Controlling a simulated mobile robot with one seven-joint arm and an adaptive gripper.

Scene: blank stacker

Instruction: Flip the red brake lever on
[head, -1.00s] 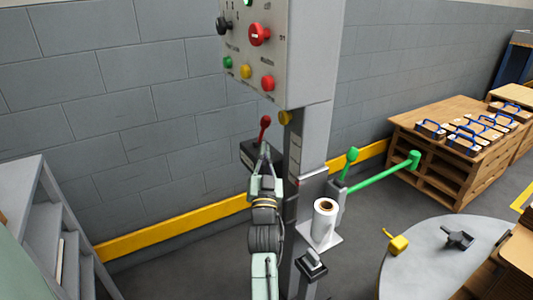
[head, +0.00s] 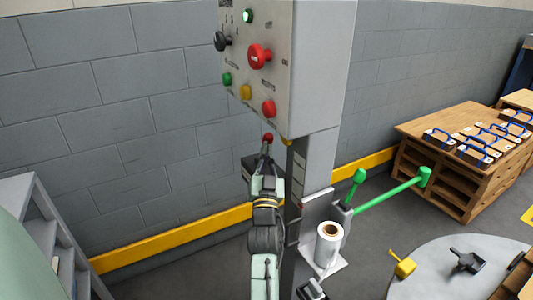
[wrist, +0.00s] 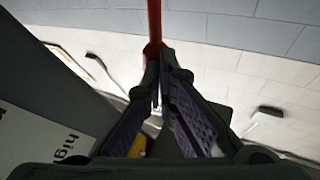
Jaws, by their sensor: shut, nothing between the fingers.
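The red brake lever (head: 268,137) stands up from a dark box (head: 249,167) on the left of the grey column, just under the control panel. My gripper (head: 265,153) is right at the lever, just below its red knob, and hides most of the shaft in the head view. In the wrist view the red shaft (wrist: 154,22) runs up from my shut fingertips (wrist: 160,72). The fingers hold nothing. I cannot tell whether the fingertips touch the shaft.
The control panel (head: 258,85) with several buttons hangs close above my gripper. The grey column (head: 316,165) is to its right, with a white roll (head: 328,243) and a green lever (head: 390,192) lower down. A block wall (head: 130,120) is behind. Steps (head: 48,230) stand at left.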

